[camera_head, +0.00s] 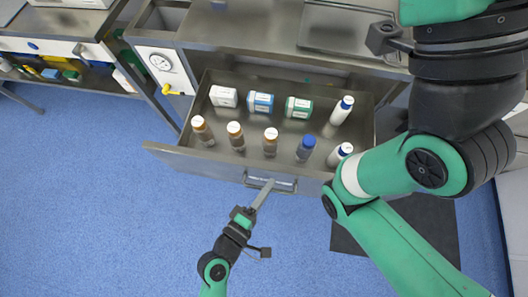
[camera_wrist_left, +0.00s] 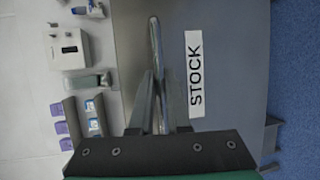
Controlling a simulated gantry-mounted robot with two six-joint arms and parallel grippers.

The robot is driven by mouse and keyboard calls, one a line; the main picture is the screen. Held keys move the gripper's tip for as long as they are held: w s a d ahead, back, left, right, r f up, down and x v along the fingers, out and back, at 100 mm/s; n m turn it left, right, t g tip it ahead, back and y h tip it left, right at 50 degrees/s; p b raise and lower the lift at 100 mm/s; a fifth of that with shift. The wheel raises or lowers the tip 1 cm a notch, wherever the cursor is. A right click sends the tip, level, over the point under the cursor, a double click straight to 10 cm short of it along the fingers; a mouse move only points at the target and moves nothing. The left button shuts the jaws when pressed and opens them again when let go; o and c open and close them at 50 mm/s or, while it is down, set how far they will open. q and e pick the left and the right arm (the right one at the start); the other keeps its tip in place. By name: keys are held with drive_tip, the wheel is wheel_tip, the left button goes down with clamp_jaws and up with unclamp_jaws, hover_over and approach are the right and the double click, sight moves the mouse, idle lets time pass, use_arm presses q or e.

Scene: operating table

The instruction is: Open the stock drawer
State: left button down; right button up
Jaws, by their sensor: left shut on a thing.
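The stock drawer (camera_head: 205,158) is a grey metal drawer that stands pulled out from the steel cabinet, its inside in view from above. It holds small cartons and several bottles. Its bar handle (camera_head: 284,185) is on the front face. My left gripper (camera_head: 263,190) reaches up from below and is shut on the handle. In the left wrist view its two fingers (camera_wrist_left: 160,92) lie on either side of the handle bar (camera_wrist_left: 155,45), beside a white STOCK label (camera_wrist_left: 194,75) on the drawer front (camera_wrist_left: 232,60). My right gripper is out of view; only my right arm shows.
My right arm crosses the right side, close to the drawer's right front corner. The steel worktop (camera_head: 250,28) lies behind the drawer. A white panel with a gauge (camera_head: 161,62) and yellow lever stands at left. Blue floor (camera_head: 90,200) in front is clear at left.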

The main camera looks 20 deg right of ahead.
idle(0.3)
use_arm(q)
drive_tip(key=c, duration=0.9)
unclamp_jaws()
drive_tip(key=shift+s+a+r, duration=0.1)
drive_tip(key=shift+a, duration=0.05)
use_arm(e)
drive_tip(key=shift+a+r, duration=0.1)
